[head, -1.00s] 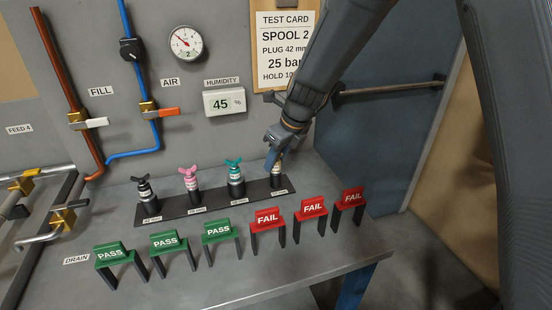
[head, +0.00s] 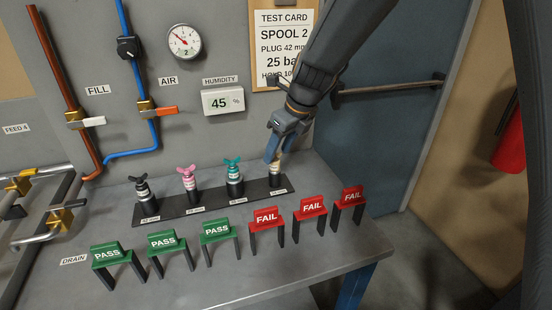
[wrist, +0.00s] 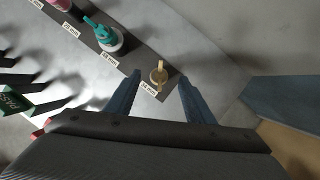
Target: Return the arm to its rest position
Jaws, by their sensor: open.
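My gripper (head: 272,150) is above the right end of the black plug rack (head: 211,203) in the head view. In the wrist view, its two blue fingers (wrist: 155,92) are spread apart, with a tan-topped plug (wrist: 159,74) visible beyond and between the tips. Nothing is held between them. In the head view, that plug stands upright in the rack, partly hidden behind my gripper. My arm (head: 340,50) reaches down from the upper right.
A teal plug (head: 234,177), a pink plug (head: 188,182) and a black plug (head: 145,196) stand in the rack. Green PASS tags (head: 162,242) and red FAIL tags (head: 310,206) line the bench front. Wall behind carries pipes, valves and a gauge (head: 184,41). A blue door (head: 380,130) is right.

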